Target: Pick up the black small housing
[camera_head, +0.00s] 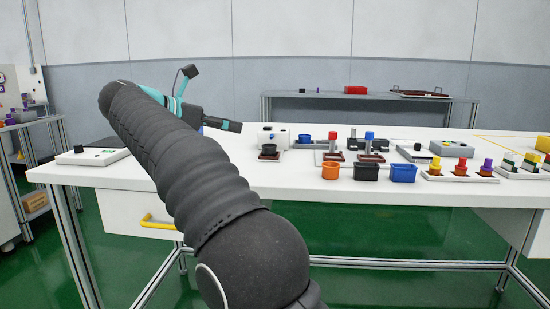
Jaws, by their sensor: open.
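Several black pieces could be the black small housing, and I cannot tell which is it. A small round black cup (268,151) sits on a plate before a white device (273,137). Another small black piece (417,147) lies on a flat holder at the right. My gripper (233,126) is open, above the table left of the white device, apart from all of these. Part of it is hidden behind my arm.
A white tabletop (300,185) carries posts with red and blue tops, coloured plugs (461,166) on a white rack and a grey box (452,148). A flat scale-like device (92,155) sits at the left. A shelf with a red box (356,90) stands behind.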

